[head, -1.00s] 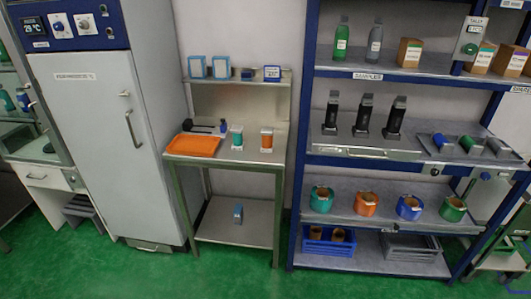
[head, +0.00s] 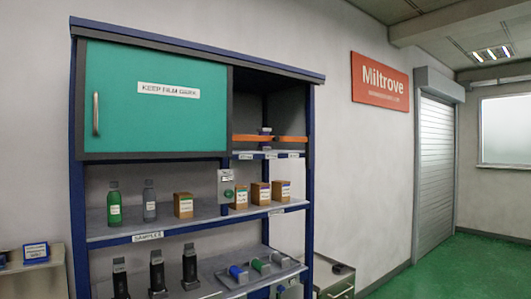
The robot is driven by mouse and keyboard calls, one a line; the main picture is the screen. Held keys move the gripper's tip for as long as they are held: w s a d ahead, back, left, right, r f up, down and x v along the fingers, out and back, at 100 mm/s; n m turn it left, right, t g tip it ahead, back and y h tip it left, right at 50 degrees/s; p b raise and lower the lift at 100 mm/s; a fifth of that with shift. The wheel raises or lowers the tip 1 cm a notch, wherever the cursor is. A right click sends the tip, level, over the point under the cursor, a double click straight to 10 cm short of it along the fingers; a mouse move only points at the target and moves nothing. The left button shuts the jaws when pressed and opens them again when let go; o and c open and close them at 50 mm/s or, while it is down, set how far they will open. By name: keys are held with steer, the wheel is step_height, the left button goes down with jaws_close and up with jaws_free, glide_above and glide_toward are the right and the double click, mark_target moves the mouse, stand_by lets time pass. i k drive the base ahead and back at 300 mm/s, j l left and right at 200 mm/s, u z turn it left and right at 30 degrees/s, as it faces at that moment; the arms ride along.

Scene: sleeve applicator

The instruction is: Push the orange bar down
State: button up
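An orange bar (head: 252,138) runs across the open upper-right compartment of the blue shelf unit, beside the teal door. A second orange stretch (head: 293,139) shows to its right at about the same height. A small pale and blue part (head: 265,131) sits between the two stretches; I cannot tell whether they are one piece. A shelf with labels (head: 268,154) lies just below the bar. My gripper is not in view.
The teal door (head: 152,98) with a vertical handle covers the upper left. Bottles (head: 114,204) and small brown boxes (head: 241,196) stand on the shelf below. A control box with a green button (head: 226,187) hangs on a post. Green floor (head: 440,270) is open at right.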

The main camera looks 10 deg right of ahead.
mark_target(237, 138)
steer(key=i+l, duration=0.2)
steer(key=i, duration=0.3)
steer(key=i+l, duration=0.25)
steer(key=i, duration=0.2)
steer(key=i+l+z, duration=0.1)
steer(key=i, duration=0.4)
steer(key=i+l, duration=0.3)
steer(key=i, duration=0.15)
